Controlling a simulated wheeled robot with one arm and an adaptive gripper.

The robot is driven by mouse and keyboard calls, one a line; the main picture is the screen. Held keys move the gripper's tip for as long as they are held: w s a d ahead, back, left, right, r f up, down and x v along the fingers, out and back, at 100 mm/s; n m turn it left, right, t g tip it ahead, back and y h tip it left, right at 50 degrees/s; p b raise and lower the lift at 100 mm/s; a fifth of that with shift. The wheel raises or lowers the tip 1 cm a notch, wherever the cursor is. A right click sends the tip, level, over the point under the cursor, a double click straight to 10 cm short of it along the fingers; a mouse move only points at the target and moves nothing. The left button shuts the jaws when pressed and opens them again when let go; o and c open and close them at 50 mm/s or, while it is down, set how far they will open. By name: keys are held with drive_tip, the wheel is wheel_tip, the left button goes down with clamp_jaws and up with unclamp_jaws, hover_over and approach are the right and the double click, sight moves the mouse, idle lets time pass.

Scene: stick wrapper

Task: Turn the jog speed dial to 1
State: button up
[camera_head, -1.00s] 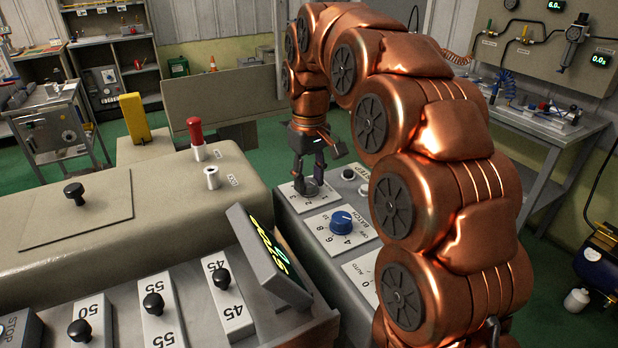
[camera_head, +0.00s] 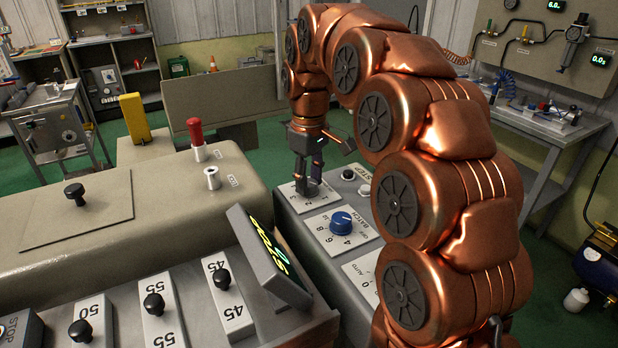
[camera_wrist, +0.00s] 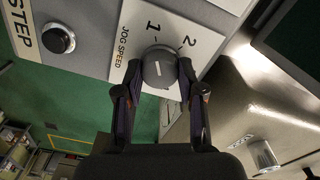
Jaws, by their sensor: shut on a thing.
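The jog speed dial (camera_wrist: 160,67) is a grey round knob on a white plate (camera_wrist: 122,38) marked JOG SPEED, with 1 and 2 readable at its rim in the wrist view. A short white line on its top runs roughly along the direction of the 1; its exact aim is hard to tell. My gripper (camera_wrist: 157,78) is shut on the dial, one dark finger on each side. In the head view, my gripper (camera_head: 308,184) points down at the plate (camera_head: 295,200), and its fingers mostly hide the dial.
A blue batch dial (camera_head: 341,222) sits nearer on the same panel. The black STEP button (camera_wrist: 58,38) is beside the jog plate. A red-topped lever (camera_head: 196,135) and a metal post (camera_head: 212,178) stand on the beige housing to the left.

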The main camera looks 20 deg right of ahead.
sight(309, 181)
drive_tip(key=o, duration=1.1)
drive_tip(key=shift+o, duration=0.2)
drive_tip(key=shift+r, duration=0.1)
wheel_tip(309, 181, up, 4)
drive_tip(key=shift+w+r, duration=0.1)
drive_tip(key=shift+r, duration=1.55)
